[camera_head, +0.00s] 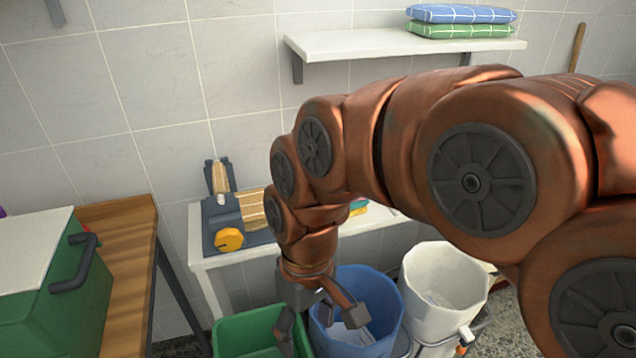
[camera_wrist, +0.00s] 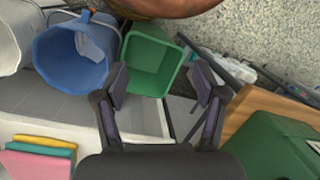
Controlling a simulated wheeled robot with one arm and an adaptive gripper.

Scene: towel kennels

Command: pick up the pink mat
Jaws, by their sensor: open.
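The pink mat (camera_wrist: 36,164) shows at the lower left of the wrist view, lying flat with a green one (camera_wrist: 42,149) and a yellow one (camera_wrist: 46,140) in a small stack on a white bench. In the head view my arm hides the pink mat; only a bit of yellow and green (camera_head: 358,207) shows beside the arm. My gripper (camera_head: 321,318) is open and empty, pointing down over the green and blue buckets. Its spread fingers also show in the wrist view (camera_wrist: 162,84), well to the right of the stack and apart from it.
A green bin (camera_head: 240,334), a blue bucket (camera_head: 378,290) and a white bucket (camera_head: 452,280) stand before the white bench (camera_head: 204,262). A dark device with a yellow knob (camera_head: 229,239) sits on it. A green box (camera_head: 75,300) stands left; a shelf (camera_head: 370,42) holds folded cloths.

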